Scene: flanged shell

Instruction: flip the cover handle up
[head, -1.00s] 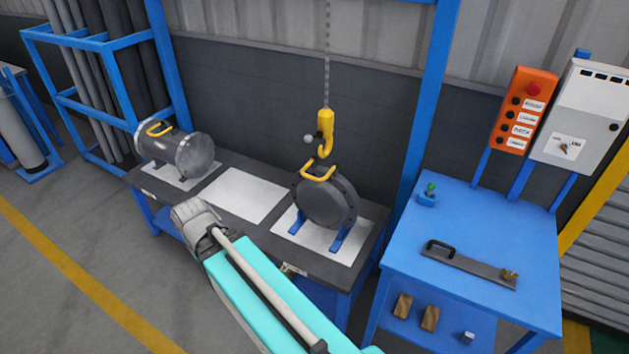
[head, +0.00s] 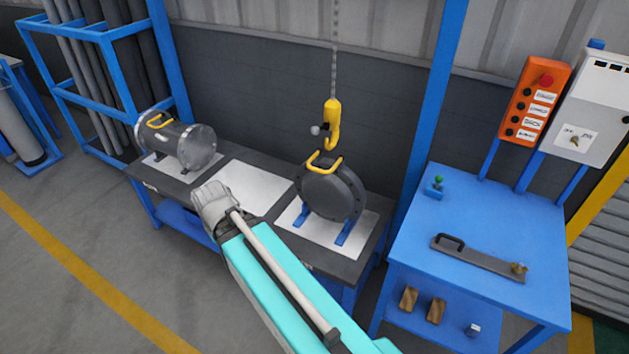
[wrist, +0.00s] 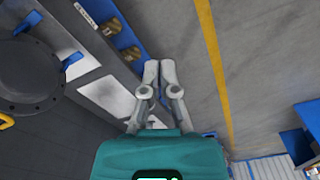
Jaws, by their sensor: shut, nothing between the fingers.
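The cover (head: 332,192) is a dark round disc with a bolted rim, upright on blue supports at the bench's right end. Its yellow handle (head: 325,163) is a bent bar at the top edge, leaning toward the left of the picture; its exact angle is hard to tell. The wrist view shows the cover (wrist: 35,70) at left and a bit of the handle (wrist: 5,122) at the edge. My gripper (wrist: 159,70) is shut and empty, apart from the cover.
A yellow crane hook (head: 333,128) hangs on a chain just above the handle. A flanged grey shell (head: 175,145) with its own yellow handle lies at the bench's left. A bare white plate (head: 243,188) lies between. A blue table (head: 480,220) stands at right.

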